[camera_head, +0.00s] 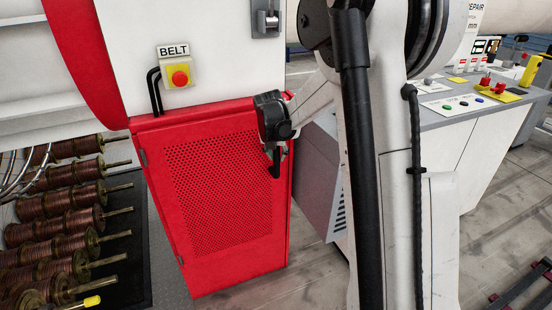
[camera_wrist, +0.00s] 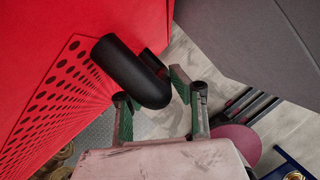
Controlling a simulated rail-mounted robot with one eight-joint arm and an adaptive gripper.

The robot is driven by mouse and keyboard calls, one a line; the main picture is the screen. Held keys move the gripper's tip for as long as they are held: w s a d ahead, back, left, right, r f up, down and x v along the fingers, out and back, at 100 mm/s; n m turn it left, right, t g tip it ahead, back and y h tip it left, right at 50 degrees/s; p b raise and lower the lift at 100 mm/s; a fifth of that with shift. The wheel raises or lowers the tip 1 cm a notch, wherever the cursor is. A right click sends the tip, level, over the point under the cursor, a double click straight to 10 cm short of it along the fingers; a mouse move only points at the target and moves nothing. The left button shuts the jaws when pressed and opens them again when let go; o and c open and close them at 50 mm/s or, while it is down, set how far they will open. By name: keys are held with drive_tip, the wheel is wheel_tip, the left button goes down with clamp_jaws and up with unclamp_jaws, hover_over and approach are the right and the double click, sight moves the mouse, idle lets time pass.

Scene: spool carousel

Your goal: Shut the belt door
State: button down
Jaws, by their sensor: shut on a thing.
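The belt door (camera_head: 225,265) is a red panel with a perforated middle, below the BELT sign in the head view. Its hinges show along its left edge. In the wrist view the red door (camera_wrist: 85,22) fills the left side. A black handle (camera_wrist: 128,68) sticks out from it near its right edge. My gripper (camera_wrist: 159,92) has a finger on each side of the handle and is shut on it. In the head view my gripper (camera_head: 275,160) is at the door's right edge, and its wrist hides part of that edge. I cannot tell whether the door is fully flush with its frame.
A yellow box with a red button (camera_head: 180,78) sits above the door. A grey cabinet (camera_head: 318,180) stands right of the door, with a control desk (camera_head: 465,110) beyond. Floor in front is open.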

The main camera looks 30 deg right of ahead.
drive_tip(key=shift+w+d+r, duration=0.15)
drive_tip(key=shift+w+d, duration=0.05)
drive_tip(key=shift+w, duration=0.15)
drive_tip(key=c, duration=1.6)
unclamp_jaws()
drive_tip(key=shift+w, duration=0.1)
drive_tip(key=shift+o, duration=0.2)
drive_tip(key=shift+s+a+r, duration=0.2)
drive_tip(key=shift+s+r, duration=0.1)
drive_tip(key=shift+r, duration=0.05)
drive_tip(key=v, duration=1.1)
drive_tip(key=shift+s, duration=0.1)
